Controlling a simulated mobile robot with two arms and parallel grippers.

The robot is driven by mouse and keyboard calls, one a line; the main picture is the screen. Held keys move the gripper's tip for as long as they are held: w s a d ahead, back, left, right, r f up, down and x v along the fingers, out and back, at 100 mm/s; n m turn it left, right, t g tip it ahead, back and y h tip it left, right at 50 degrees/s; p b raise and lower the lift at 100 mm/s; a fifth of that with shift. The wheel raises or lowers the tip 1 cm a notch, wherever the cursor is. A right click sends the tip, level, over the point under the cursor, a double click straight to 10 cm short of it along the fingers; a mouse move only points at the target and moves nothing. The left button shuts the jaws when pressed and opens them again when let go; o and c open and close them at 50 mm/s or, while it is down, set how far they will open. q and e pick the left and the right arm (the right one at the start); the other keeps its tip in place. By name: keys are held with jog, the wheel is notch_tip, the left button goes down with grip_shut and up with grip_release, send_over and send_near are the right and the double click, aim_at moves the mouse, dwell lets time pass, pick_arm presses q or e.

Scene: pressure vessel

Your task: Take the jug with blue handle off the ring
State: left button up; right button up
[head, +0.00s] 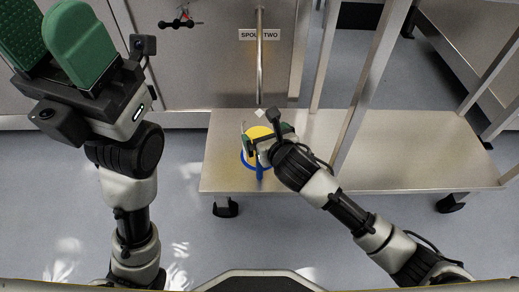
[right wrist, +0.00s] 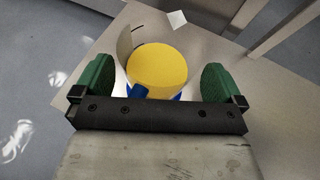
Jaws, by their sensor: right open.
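The jug (head: 257,134) shows a round yellow top and stands on the low steel cart. In the right wrist view its yellow top (right wrist: 157,66) lies between my fingers, with its blue handle (right wrist: 138,91) toward the gripper's palm. A blue band curves around its lower edge in the head view; I cannot tell whether this is the ring. My right gripper (head: 267,138) is open around the jug, its green fingers on either side, with gaps visible in the wrist view (right wrist: 157,80). My left gripper (head: 46,38) is raised at the upper left, open and empty.
The cart top (head: 420,150) is bare to the right of the jug. A steel post (head: 368,85) rises from it. Behind stands a steel cabinet labelled "SPOUT TWO" (head: 259,35) with a vertical pipe (head: 260,70). A small white square (right wrist: 177,18) lies beyond the jug.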

jog(key=shift+c, duration=0.3)
jog(key=c, duration=0.9)
jog(key=shift+c, duration=0.2)
jog(key=shift+r, duration=0.1)
